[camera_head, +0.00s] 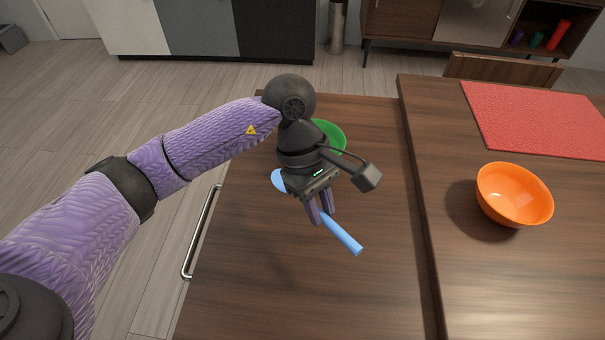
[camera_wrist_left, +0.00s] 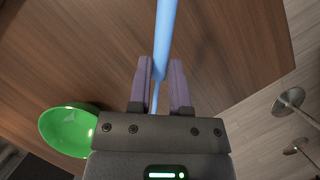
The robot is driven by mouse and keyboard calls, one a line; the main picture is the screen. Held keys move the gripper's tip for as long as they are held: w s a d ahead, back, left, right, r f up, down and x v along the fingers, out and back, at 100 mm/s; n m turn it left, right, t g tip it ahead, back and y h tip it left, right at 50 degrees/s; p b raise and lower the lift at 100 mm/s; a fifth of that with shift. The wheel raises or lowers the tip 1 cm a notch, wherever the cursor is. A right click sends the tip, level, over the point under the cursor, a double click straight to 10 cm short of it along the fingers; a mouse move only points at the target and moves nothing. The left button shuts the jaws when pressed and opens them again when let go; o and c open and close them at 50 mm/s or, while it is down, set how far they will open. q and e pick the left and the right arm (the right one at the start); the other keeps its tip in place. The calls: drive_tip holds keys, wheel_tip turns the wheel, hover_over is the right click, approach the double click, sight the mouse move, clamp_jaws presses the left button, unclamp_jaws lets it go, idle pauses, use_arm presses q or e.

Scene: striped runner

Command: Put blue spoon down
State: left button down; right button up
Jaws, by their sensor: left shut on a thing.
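The blue spoon (camera_head: 343,234) is in my left gripper (camera_head: 322,217), over the left wooden counter (camera_head: 255,290). Its handle points toward the lower right and its pale blue bowl end shows behind the gripper at the left. In the left wrist view the spoon (camera_wrist_left: 165,40) runs between the fingers of the left gripper (camera_wrist_left: 162,75), which are shut on it. Whether the spoon touches the counter is hard to tell. My right gripper is not in view.
A green bowl (camera_head: 329,136) sits behind my left gripper, partly hidden; it also shows in the left wrist view (camera_wrist_left: 70,130). An orange bowl (camera_head: 515,194) and a red mat (camera_head: 540,120) are on the right-hand table. The front of the left counter is clear.

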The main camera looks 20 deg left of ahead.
sight(328, 242)
use_arm(q)
drive_tip(key=n, duration=0.2)
drive_tip(key=n+t+p, duration=0.1)
drive_tip(key=n, duration=0.1)
drive_tip(key=n+t, duration=0.1)
drive_tip(key=n, duration=0.1)
drive_tip(key=shift+w+d+r+h+p, duration=0.15)
drive_tip(key=shift+w+d+h+p, duration=0.15)
drive_tip(key=shift+d+p, duration=0.1)
drive_tip(key=f+n+b, duration=0.1)
drive_tip(key=f, duration=0.2)
drive_tip(key=f+n+b, duration=0.1)
drive_tip(key=f, duration=0.3)
drive_tip(key=f+t+b, duration=0.1)
drive_tip(key=f+b, duration=0.1)
drive_tip(key=f, duration=0.1)
drive_tip(key=shift+w+f+n, duration=0.2)
drive_tip(key=shift+f+n, duration=0.05)
drive_tip(key=shift+n, duration=0.15)
drive_tip(key=shift+r, duration=0.1)
drive_tip(key=c, duration=1)
unclamp_jaws()
drive_tip(key=o, duration=0.4)
drive_tip(key=shift+o, duration=0.2)
